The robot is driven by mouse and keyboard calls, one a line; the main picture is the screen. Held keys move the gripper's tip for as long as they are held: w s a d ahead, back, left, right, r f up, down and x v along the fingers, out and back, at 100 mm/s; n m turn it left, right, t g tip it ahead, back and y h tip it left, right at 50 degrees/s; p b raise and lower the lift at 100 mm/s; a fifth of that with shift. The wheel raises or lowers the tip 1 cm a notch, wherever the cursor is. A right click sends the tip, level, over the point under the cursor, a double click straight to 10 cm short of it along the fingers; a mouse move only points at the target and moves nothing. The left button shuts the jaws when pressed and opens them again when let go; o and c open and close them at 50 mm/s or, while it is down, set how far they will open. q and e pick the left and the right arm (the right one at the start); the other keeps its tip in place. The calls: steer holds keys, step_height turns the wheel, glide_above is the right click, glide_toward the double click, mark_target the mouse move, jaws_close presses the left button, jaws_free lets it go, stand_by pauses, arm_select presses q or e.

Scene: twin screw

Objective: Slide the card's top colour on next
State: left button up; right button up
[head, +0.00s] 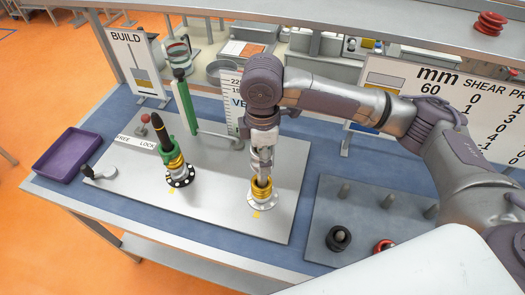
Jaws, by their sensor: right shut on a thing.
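The BUILD card (137,66) stands at the back left. Its small drawing has a grey block and a yellow band; finer detail is too small to read. My right gripper (262,172) points down over the right-hand flanged base (262,203) on the grey plate. It is shut on a yellow ring (262,190) low at that base; whether the ring rests on the base I cannot tell. The left-hand post (168,146) has a black tip, a green part and yellow rings, above a black-and-white flange (180,177). My left gripper is out of view.
A purple tray (50,170) lies at the left table edge. A lever handle (86,171) and a red-knobbed lever (143,119) stand on the plate (222,215). At right, a grey rack (318,205) has several pegs, a black ring (338,237) and a red ring (384,246).

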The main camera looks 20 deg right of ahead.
steer(key=o, duration=1.5)
steer(key=shift+f, duration=0.1)
steer(key=shift+o, duration=0.2)
step_height(320, 180, up, 12)
steer(key=shift+s+f, duration=0.1)
